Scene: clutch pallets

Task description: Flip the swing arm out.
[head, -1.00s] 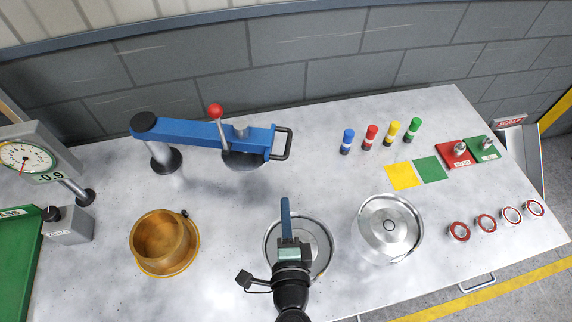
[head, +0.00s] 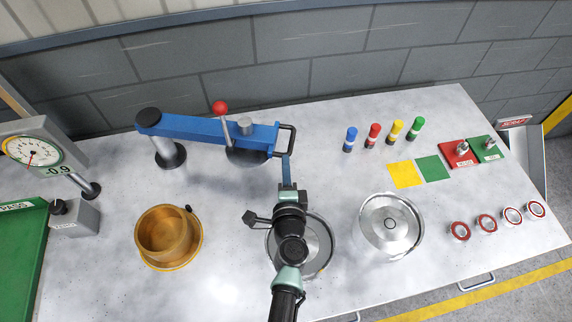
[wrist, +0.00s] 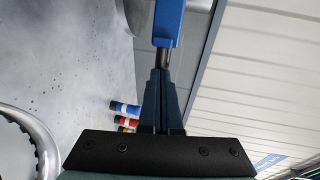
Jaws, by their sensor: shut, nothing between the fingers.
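The blue swing arm (head: 205,128) reaches right from its post (head: 168,153), with a red-knobbed lever (head: 220,107) and a dark loop handle (head: 289,141) at its right end. My gripper (head: 286,157) is shut and empty, its fingertips at the near side of the handle. In the wrist view my gripper (wrist: 163,72) is in line with the blue arm end (wrist: 168,22); part of the dark handle (wrist: 163,55) shows at the fingertips. Whether they touch is unclear. My wrist partly hides a round metal part below.
A brass-coloured cup (head: 165,235) stands left, a silver disc (head: 391,224) right. A dial gauge (head: 35,155) stands far left. The table between cup and gripper is clear.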

